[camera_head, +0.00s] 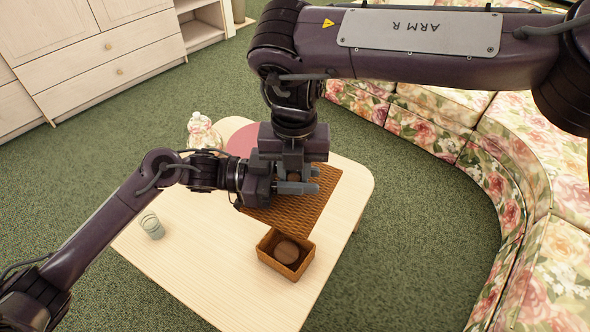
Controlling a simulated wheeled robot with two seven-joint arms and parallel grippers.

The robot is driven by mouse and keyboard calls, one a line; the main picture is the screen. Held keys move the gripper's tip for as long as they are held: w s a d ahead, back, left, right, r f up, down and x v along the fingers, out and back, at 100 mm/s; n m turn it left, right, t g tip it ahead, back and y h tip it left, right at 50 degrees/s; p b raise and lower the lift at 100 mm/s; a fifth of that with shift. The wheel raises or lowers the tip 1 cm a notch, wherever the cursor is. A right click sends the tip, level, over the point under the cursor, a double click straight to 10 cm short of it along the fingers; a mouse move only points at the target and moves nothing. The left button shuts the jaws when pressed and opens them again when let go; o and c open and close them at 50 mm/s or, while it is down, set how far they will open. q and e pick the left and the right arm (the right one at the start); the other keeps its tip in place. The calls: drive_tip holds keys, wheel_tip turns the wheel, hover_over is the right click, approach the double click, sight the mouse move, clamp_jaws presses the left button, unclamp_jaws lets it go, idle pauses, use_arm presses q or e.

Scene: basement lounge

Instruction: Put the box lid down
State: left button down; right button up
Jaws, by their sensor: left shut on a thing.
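The box lid (312,208) looks like a square brown woven panel over the middle of the light wooden table. A brown knob (293,177) shows near its centre. My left gripper (300,181) reaches in from the left and is shut on the knob. The lid's height above the table is hard to judge. My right gripper (291,166) points down from above at the same spot, close against the left one. Its fingertips overlap with the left gripper, so its opening is unclear. The open woven box (262,249) stands nearer, with a round brown thing (287,251) inside.
The table (215,275) has bare room left of the box. A glass (152,226) stands at its left edge. A floral sofa (440,110) curves around the right; a cabinet (90,50) stands behind left.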

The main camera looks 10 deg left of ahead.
use_arm(q)
drive_tip(key=c, duration=1.1)
unclamp_jaws()
drive_tip(key=shift+a, duration=0.15)
